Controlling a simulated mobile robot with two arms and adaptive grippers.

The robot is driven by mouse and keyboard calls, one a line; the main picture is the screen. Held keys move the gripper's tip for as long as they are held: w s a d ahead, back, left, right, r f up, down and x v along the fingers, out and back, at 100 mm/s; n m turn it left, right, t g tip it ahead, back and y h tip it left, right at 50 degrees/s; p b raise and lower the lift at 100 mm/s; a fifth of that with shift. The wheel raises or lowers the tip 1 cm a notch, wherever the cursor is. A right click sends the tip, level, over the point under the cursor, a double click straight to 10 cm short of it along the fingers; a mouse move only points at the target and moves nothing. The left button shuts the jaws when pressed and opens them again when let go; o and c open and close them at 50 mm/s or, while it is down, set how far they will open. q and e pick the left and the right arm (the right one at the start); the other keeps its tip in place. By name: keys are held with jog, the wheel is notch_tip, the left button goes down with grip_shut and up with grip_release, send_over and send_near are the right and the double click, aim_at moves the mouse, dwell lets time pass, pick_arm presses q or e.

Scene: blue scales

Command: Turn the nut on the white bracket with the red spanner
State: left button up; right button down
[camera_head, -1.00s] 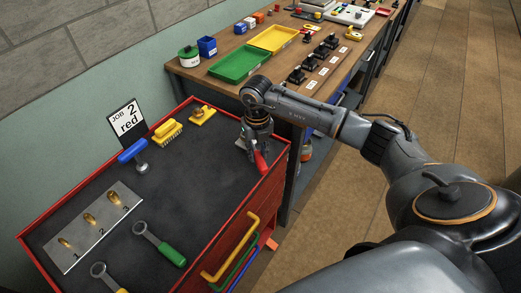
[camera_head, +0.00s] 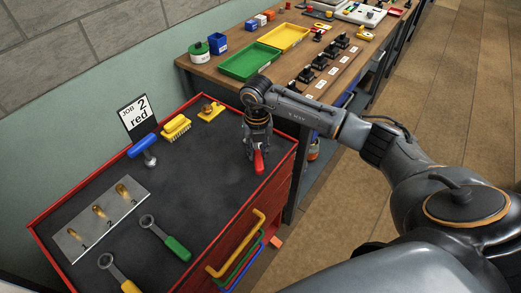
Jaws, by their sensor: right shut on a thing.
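The red spanner (camera_head: 259,163) is in my right gripper (camera_head: 257,151) at the right end of the tool cart's top. The gripper points down and is shut on it. Only the red handle shows clearly; the spanner's head is hidden by the gripper. I cannot tell whether the spanner touches the mat. A pale grey-white plate (camera_head: 84,238), which looks like the bracket, lies at the cart's left, well apart from the gripper. It carries several brass pieces (camera_head: 99,212) by the numbers 1, 2 and 3. My left gripper is out of view.
A green-handled spanner (camera_head: 176,246) and a yellow-handled spanner (camera_head: 128,286) lie near the plate. A blue-handled tool (camera_head: 143,147), yellow brush (camera_head: 175,126) and "JOB 2 red" sign (camera_head: 137,112) stand at the back. The dark mat's middle (camera_head: 200,185) is clear.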

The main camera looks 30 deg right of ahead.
jog(key=shift+a, duration=0.1)
jog(key=shift+w+a+m, duration=0.45)
jog(key=shift+a+m, duration=0.25)
jog(key=shift+m, duration=0.3)
jog(key=shift+w+a+m, duration=0.35)
jog(key=shift+a+m, duration=0.1)
jog(key=shift+m, duration=0.15)
jog(key=shift+w+a+m, duration=0.2)
jog(key=shift+m, duration=0.1)
jog(key=shift+w+a+m, duration=0.55)
jog(key=shift+w+m, duration=0.05)
jog(key=shift+m, duration=0.2)
